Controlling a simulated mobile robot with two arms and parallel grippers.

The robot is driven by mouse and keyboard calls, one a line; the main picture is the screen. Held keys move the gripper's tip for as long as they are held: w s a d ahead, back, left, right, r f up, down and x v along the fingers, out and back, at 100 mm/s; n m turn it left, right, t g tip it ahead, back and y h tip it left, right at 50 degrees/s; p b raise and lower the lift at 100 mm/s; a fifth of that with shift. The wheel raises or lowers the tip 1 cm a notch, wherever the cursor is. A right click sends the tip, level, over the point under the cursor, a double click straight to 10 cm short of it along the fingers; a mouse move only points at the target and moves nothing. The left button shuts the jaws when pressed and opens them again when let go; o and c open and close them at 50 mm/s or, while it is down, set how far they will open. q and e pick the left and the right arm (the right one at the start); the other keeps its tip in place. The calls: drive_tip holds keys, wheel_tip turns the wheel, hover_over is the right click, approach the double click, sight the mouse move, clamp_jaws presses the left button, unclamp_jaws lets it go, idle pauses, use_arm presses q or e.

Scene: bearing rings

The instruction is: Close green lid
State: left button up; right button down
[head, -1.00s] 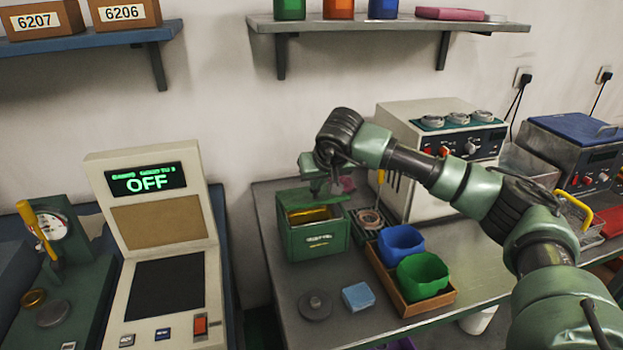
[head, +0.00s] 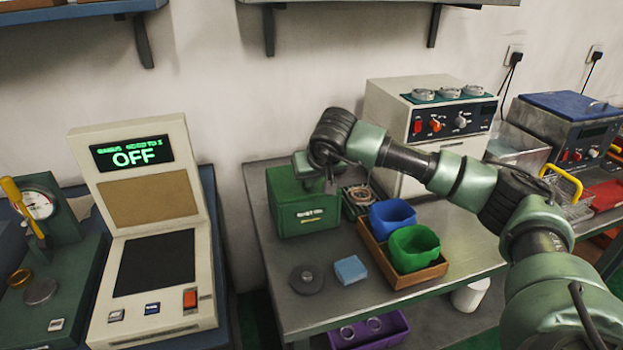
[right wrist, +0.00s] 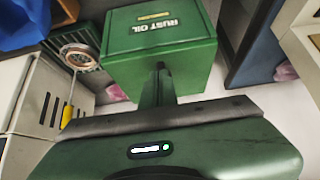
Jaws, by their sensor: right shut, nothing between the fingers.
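The green box (head: 303,213) with printed lettering stands on the grey bench. Its green lid (head: 285,177) appears to lie down over the top, and no opening shows. In the right wrist view the box (right wrist: 160,60) reads "RUST OIL". My right gripper (head: 325,178) is at the back right of the box, low over the lid, and partly hidden by my wrist. In the right wrist view its fingers (right wrist: 161,68) are shut and empty, at the box's edge. I cannot tell whether they touch it. My left gripper is out of view.
A wooden tray (head: 424,277) holds a blue bin (head: 392,214) and a green bin (head: 418,248) right of the box. A dark disc (head: 306,279) and a blue block (head: 350,269) lie in front. A white machine (head: 385,112) stands behind at right.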

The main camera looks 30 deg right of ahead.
drive_tip(key=shift+f, duration=0.1)
drive_tip(key=v, duration=0.8)
drive_tip(key=shift+b, duration=0.35)
drive_tip(key=shift+f, duration=0.1)
